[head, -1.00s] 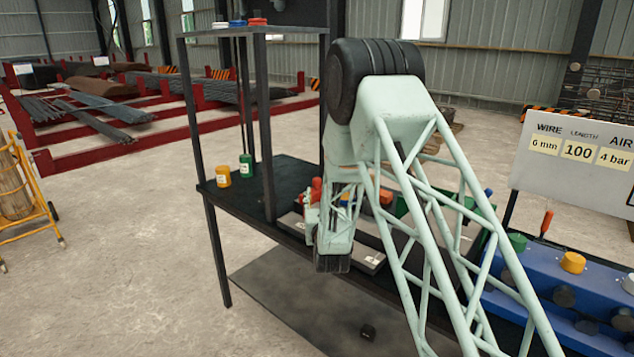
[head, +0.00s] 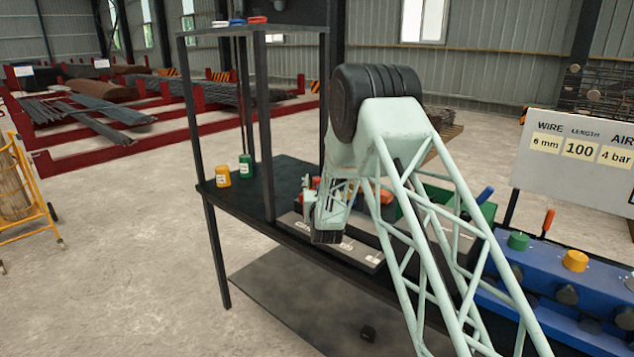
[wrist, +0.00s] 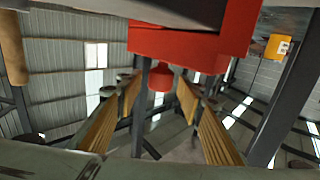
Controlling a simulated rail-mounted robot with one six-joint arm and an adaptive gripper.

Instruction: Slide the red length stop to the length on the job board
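The red length stop (wrist: 195,42) fills the top middle of the wrist view, with a round red knob (wrist: 160,78) hanging below it in the picture. My gripper (wrist: 160,97) is open, with ribbed tan pads on either side of the knob in the picture. I cannot tell whether the pads touch it. In the head view my arm hides most of the stop and the gripper; a bit of red (head: 315,183) shows beside my wrist. The job board (head: 575,150) reads wire 6 mm, length 100, air 4 bar.
The dark bench (head: 240,203) carries a yellow pot (head: 222,176) and a green pot (head: 245,166) at left. A green bin (head: 478,211) stands behind my arm. A blue unit (head: 500,262) with colored knobs is at right. Black shelf posts (head: 264,130) rise at left.

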